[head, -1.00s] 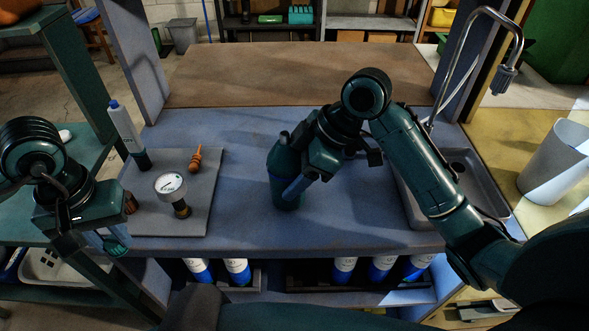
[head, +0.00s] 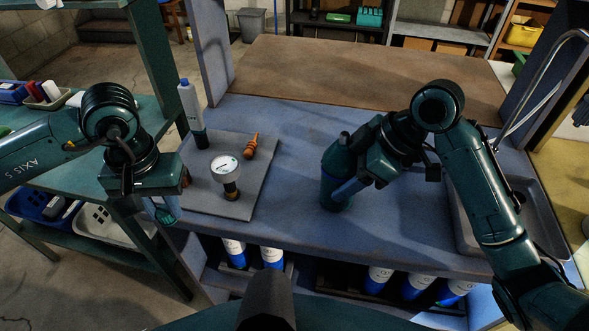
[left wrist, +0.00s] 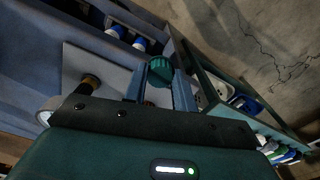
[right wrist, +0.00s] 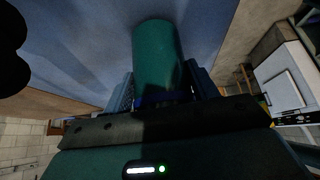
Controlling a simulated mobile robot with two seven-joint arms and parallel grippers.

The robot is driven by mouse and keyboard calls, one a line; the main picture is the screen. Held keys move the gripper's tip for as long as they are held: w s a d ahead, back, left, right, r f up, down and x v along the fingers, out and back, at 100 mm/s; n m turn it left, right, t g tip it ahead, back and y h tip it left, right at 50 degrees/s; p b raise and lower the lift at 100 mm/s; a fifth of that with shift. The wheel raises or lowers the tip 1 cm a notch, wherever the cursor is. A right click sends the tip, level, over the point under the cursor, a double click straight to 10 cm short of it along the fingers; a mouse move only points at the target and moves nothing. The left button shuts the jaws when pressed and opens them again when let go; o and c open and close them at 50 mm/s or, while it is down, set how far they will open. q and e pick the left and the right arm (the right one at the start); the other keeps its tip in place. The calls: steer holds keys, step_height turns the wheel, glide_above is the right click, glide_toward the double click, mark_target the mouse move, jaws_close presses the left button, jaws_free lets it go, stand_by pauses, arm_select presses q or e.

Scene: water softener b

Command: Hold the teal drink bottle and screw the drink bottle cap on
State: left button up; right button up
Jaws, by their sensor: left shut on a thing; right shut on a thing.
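The teal drink bottle (head: 336,163) is upright over the front middle of the blue bench, with its narrow neck uncovered. I cannot tell whether its base touches the bench. My right gripper (head: 347,190) is shut around its body from the right. In the right wrist view the bottle (right wrist: 158,55) sits between both fingers. My left gripper (head: 165,212) is shut on the teal cap (left wrist: 160,70), which shows at its fingertips in the left wrist view. It is held off the bench's left front edge, well apart from the bottle.
A grey board (head: 258,185) on the bench carries a gauge (head: 225,168), an orange-handled tool (head: 251,147) and a white-and-blue tube (head: 190,112). It lies between the left gripper and the bottle. A sink (head: 470,215) is right. A green shelf stands left.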

arm_select(q)
steer(key=shift+w+a+r+n, duration=0.2)
steer(key=shift+w+r+n, duration=0.8)
steer(key=shift+w, duration=0.25)
steer(key=w+d+r+n, duration=0.1)
steer(key=w+d+r, duration=0.3)
steer(key=d+r, duration=0.25)
steer(key=w+d+r+n, duration=0.2)
steer(key=w+d+r, duration=0.2)
steer(key=d+r, duration=0.3)
steer(key=s+d+r+m, duration=0.1)
steer(key=s+d, duration=0.1)
steer(key=d, duration=0.3)
steer(key=s+d+r+m, duration=0.1)
steer(key=s+d, duration=0.1)
steer(key=d, duration=0.4)
steer(key=s+d+r+m, duration=0.1)
steer(key=s+d, duration=0.1)
steer(key=d, duration=0.3)
steer(key=shift+s+d+r, duration=0.1)
steer(key=shift+d+r, duration=0.15)
steer(key=shift+r, duration=0.15)
steer(key=shift+s+d, duration=0.2)
steer(key=shift+d, duration=0.05)
